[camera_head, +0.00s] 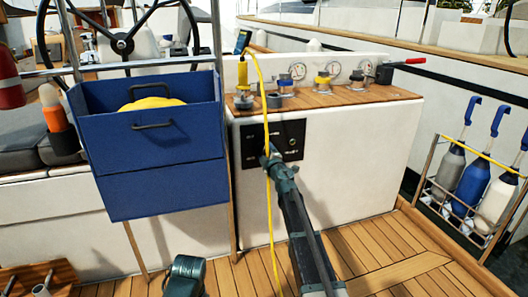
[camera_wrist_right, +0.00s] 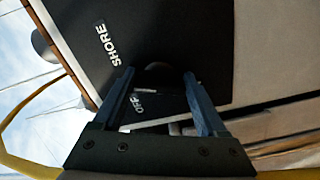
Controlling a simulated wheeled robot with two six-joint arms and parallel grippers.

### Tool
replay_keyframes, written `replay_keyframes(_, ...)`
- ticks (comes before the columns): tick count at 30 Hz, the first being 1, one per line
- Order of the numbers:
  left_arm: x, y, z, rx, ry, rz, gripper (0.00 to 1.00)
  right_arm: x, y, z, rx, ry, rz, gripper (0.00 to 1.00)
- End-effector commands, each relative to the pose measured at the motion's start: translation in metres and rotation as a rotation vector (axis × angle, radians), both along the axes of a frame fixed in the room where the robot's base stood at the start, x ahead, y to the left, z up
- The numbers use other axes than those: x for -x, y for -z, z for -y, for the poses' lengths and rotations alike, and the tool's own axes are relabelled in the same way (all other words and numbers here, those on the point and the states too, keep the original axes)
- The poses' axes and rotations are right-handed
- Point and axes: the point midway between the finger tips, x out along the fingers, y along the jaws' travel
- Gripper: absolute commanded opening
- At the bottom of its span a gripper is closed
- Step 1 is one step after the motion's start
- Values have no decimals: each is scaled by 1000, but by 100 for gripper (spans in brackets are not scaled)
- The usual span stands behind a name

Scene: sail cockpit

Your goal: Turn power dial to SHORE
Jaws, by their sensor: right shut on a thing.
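The black power panel (camera_head: 282,131) is on the white console's front face. My right gripper (camera_head: 270,151) reaches up to its left-middle part and hides the dial in the head view. In the right wrist view, the panel (camera_wrist_right: 190,35) fills the upper middle. The white SHORE label (camera_wrist_right: 110,45) is upper left of the fingers, and the OFF label (camera_wrist_right: 138,103) shows between them. My right gripper (camera_wrist_right: 158,76) is shut on the dark dial (camera_wrist_right: 159,68), which is hard to make out. A dark teal part of my left arm shows low in the head view; its fingers cannot be made out.
A yellow cord (camera_head: 258,75) hangs down the console's front beside my right gripper. A blue box (camera_head: 160,190) is mounted left of the console. A bottle rack (camera_head: 440,185) stands at right. The deck (camera_head: 370,262) has free room.

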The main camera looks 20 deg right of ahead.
Motion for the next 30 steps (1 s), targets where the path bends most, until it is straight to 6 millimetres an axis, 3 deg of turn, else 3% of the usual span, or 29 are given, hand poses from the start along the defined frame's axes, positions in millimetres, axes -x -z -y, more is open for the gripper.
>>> replay_keyframes(15,0,2,0,0,0,0,100,1,2,0,-351,1,-11,19)
replay_keyframes(30,0,2,0,0,0,0,100,1,2,-1,-437,2,-15,19)
